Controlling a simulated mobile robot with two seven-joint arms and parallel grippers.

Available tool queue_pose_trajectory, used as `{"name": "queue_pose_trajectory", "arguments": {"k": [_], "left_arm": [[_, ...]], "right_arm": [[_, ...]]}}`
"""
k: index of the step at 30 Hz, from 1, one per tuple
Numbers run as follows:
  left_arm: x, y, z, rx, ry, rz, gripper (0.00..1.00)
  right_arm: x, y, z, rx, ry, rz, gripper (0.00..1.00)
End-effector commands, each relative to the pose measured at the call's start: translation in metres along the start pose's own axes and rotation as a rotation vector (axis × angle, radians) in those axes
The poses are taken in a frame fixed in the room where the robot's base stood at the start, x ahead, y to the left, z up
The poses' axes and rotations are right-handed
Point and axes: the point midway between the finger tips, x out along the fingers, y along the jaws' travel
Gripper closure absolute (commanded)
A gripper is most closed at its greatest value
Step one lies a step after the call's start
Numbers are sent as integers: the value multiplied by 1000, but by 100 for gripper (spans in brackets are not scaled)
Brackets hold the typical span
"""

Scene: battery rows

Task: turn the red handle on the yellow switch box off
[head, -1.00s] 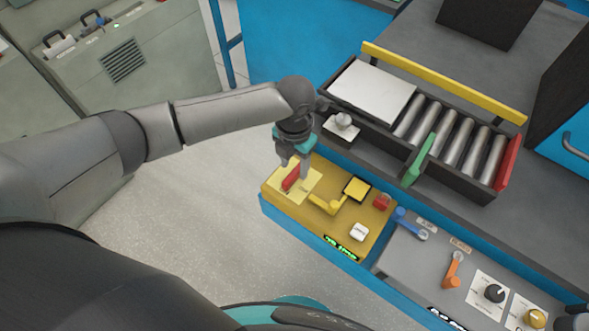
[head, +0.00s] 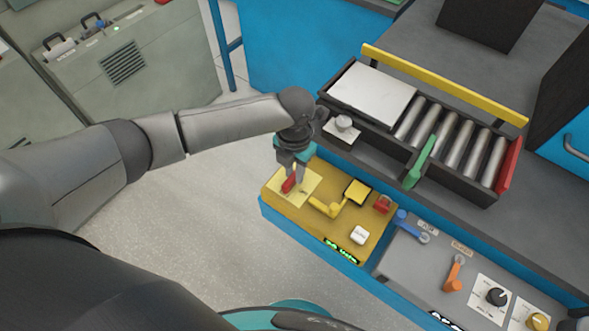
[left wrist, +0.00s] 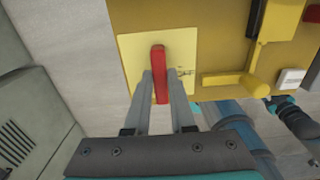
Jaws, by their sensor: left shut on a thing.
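The yellow switch box (head: 316,227) sits on the blue-edged bench in the head view, and its yellow top fills the upper part of the left wrist view (left wrist: 212,20). The red handle (head: 288,185) lies on a pale yellow plate (head: 312,185) at the box's left end. In the left wrist view the red handle (left wrist: 160,62) stands between the two fingers. My left gripper (head: 294,183) comes down from above and is shut on the red handle; its fingertips also show in the left wrist view (left wrist: 160,78). My right gripper is not clearly in view.
The box also carries a yellow lever (head: 326,207), a red part (head: 383,203) and a white switch (head: 359,235). A grey panel with a blue lever (head: 408,224), an orange lever (head: 454,274) and knobs is to the right. A roller tray (head: 440,135) stands behind.

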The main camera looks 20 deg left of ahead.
Motion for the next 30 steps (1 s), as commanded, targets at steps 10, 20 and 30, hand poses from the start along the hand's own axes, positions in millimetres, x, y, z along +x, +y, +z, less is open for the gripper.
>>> {"name": "queue_pose_trajectory", "arguments": {"k": [10,20,30], "left_arm": [[0,0,0,-1,0,1,100],[-2,0,0,-80,1,0,100],[-4,0,0,-349,1,-1,100]], "right_arm": [[0,0,0,0,0,1,52],[-11,1,0,0,-1,1,52],[-39,1,-3,0,-1,0,52]]}}
